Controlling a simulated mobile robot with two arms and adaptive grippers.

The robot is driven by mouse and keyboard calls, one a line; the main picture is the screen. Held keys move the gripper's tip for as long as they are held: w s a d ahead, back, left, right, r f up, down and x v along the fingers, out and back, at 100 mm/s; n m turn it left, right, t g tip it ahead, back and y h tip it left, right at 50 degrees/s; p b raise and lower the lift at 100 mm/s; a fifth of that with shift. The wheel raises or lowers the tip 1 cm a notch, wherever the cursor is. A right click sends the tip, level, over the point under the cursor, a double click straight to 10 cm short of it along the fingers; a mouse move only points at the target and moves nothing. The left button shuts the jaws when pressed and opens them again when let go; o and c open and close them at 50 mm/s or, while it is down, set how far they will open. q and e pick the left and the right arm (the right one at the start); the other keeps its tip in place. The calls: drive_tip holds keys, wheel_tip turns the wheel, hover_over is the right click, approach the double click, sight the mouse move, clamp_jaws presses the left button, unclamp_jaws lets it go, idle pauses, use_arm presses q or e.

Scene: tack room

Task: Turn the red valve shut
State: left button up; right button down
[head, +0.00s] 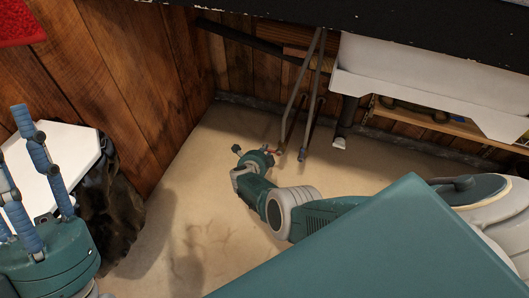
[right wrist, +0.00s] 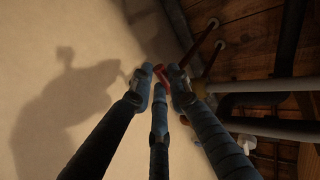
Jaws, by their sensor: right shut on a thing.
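The red valve (right wrist: 161,76) shows in the right wrist view as a small red handle between my right gripper's fingertips. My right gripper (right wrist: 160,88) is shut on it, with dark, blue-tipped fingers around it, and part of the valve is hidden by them. In the head view the right gripper (head: 265,152) is low by the wall, at the lower ends of thin metal pipes (head: 308,90); only a speck of red shows there. My left gripper (head: 24,165) is at the left edge, its fingers raised, spread and empty, away from the valve.
A white basin (head: 425,80) hangs at the upper right, with a dark drain pipe (head: 346,122) and a wooden shelf (head: 440,122) below. A white-topped stand (head: 75,150) is at the left. Wood-plank walls (head: 120,80) meet in the corner. The pale floor (head: 190,210) between is clear.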

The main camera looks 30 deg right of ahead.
drive_tip(key=c, duration=1.6)
unclamp_jaws()
drive_tip(key=shift+a, duration=0.1)
drive_tip(key=shift+r, duration=0.1)
